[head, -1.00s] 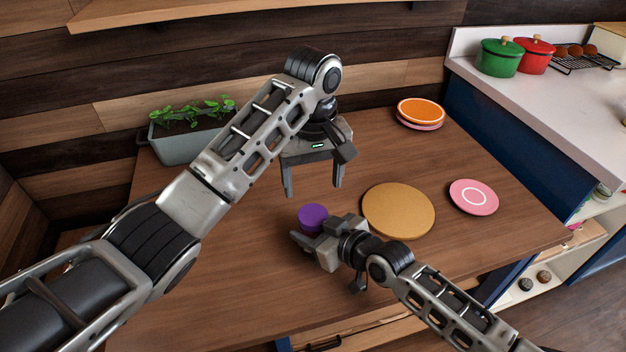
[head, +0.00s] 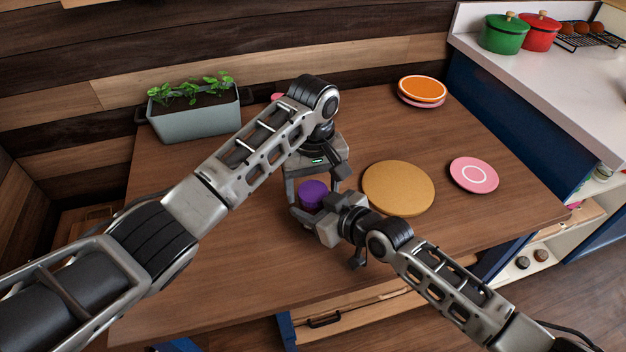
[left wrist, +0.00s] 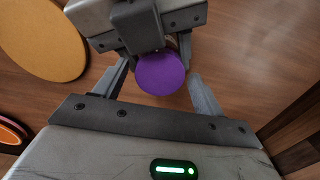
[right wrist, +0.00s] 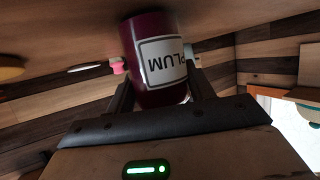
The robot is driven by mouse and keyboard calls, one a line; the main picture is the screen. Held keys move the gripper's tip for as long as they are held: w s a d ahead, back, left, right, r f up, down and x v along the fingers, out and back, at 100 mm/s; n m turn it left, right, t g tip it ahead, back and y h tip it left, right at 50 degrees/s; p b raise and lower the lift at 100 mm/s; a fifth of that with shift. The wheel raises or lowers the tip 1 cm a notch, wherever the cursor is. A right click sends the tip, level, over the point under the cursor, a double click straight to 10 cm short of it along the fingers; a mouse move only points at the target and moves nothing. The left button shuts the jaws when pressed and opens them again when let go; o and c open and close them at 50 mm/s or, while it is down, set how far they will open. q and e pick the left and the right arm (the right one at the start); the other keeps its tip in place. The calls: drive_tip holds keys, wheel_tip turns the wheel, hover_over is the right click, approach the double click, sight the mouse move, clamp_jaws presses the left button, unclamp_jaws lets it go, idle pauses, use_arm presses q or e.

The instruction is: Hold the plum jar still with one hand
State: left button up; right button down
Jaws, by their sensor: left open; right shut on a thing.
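The plum jar (right wrist: 150,40) is dark purple with a white label reading PLUM, seen in the right wrist view. In the head view its purple lid (head: 312,193) shows, and the lid also shows in the left wrist view (left wrist: 161,73). The jar stands on the wooden table. My right gripper (head: 307,217) is shut on the jar's body from the near side. My left gripper (head: 313,188) is open above the jar, its fingers pointing down on either side of the lid, apart from it as seen in the left wrist view.
A round cork-coloured mat (head: 398,188) lies right of the jar, with a pink plate (head: 473,175) beyond it. Stacked plates (head: 422,90) sit at the back right. A planter (head: 195,118) stands at the back left. The table's front left is clear.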

use_arm(q)
drive_tip(key=shift+c, duration=0.3)
drive_tip(key=c, duration=0.9)
drive_tip(key=m, duration=0.3)
drive_tip(key=o, duration=1)
drive_tip(key=shift+o, duration=0.2)
drive_tip(key=shift+r, duration=0.1)
drive_tip(key=shift+r, duration=2.2)
